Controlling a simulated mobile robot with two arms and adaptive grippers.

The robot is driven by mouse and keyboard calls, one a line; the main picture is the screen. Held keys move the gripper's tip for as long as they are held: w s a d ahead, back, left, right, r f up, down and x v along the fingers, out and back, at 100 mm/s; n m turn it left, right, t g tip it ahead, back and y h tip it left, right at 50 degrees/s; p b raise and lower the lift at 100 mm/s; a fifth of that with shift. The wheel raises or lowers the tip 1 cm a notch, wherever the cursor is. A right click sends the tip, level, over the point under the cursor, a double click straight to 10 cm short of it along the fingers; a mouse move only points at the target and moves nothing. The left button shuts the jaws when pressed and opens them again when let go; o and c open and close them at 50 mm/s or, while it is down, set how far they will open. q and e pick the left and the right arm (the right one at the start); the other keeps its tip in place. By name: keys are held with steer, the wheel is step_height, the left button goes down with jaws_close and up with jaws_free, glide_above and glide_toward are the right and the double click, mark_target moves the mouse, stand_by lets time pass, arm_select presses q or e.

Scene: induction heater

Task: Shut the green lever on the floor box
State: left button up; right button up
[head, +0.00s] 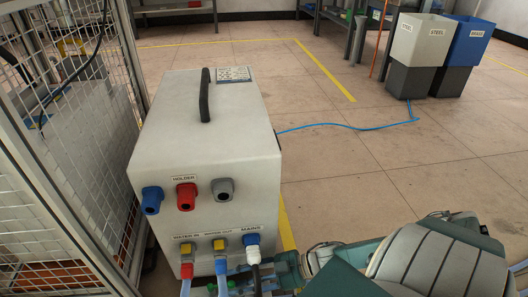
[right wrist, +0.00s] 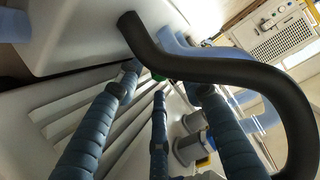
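The floor box (head: 210,130) is a pale grey unit with a black top handle, standing left of centre in the head view. Small green parts (head: 213,288) show low by its hoses; I cannot tell the lever's position there. In the right wrist view a small green spot (right wrist: 158,77) shows beyond the fingers, partly hidden by a thick black cable. My right gripper (head: 285,268) is low in the head view, near the box's lower right front. Its blue ribbed fingers (right wrist: 160,85) stand apart in the wrist view, with no held object visible. My left gripper is out of view.
The black cable (right wrist: 225,70) curves close across the wrist view. Coloured sockets and hose fittings (head: 221,243) line the box front. A mesh fence (head: 75,150) stands close on the left. The floor right of the box is open, crossed by a blue hose (head: 340,125).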

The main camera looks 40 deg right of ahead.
steer(key=v, duration=1.1)
steer(key=shift+r, duration=0.1)
